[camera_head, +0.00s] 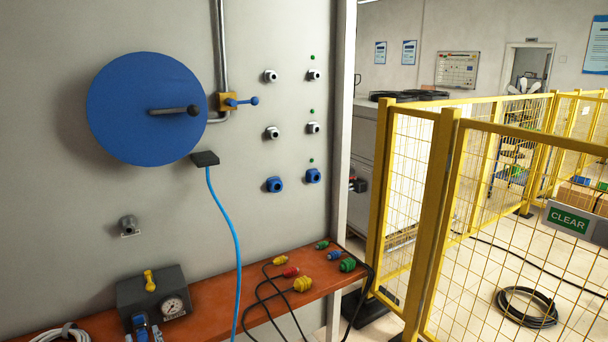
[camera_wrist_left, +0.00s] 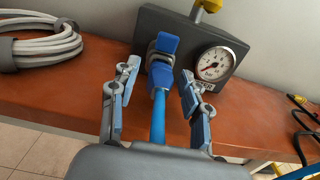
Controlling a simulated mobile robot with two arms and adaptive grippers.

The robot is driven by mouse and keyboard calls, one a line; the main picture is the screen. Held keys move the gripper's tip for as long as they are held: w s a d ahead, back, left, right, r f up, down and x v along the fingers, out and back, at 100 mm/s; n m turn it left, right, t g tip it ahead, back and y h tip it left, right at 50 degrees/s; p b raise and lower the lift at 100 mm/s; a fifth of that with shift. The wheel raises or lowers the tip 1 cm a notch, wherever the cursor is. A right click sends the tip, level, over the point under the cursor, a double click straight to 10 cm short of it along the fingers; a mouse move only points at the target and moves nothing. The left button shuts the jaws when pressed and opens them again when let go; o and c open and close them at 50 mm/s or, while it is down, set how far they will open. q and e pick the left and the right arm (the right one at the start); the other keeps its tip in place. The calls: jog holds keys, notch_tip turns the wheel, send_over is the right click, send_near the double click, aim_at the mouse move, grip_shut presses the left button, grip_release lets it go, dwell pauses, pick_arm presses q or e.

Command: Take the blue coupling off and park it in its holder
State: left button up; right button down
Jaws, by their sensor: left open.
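The blue coupling (camera_wrist_left: 161,62) sits on the front of a grey block (camera_wrist_left: 188,33) with a pressure gauge, and a blue hose (camera_wrist_left: 158,118) runs from it toward my wrist. In the head view the coupling (camera_head: 139,321) shows low on the block (camera_head: 140,291). My left gripper (camera_wrist_left: 160,75) is open, with one finger on each side of the coupling and a visible gap on both sides. In the head view only the tips of my left gripper (camera_head: 142,335) show at the bottom edge. A grey fitting (camera_head: 128,226) is on the wall above; I cannot tell if it is the holder. My right gripper is out of view.
A yellow lever (camera_head: 149,281) and a gauge (camera_head: 173,306) are on the block. A coiled grey cable (camera_wrist_left: 40,42) lies left on the orange shelf (camera_head: 215,296). Coloured connectors (camera_head: 302,284) with black cables lie right. A blue hose (camera_head: 229,232) hangs from a black wall box (camera_head: 205,158).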

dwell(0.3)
pick_arm(q)
grip_shut()
dwell(0.3)
jog(key=shift+s, duration=0.1)
jog(key=shift+p+v, duration=0.3)
jog(key=shift+v, duration=2.65)
jog(key=shift+r, duration=0.1)
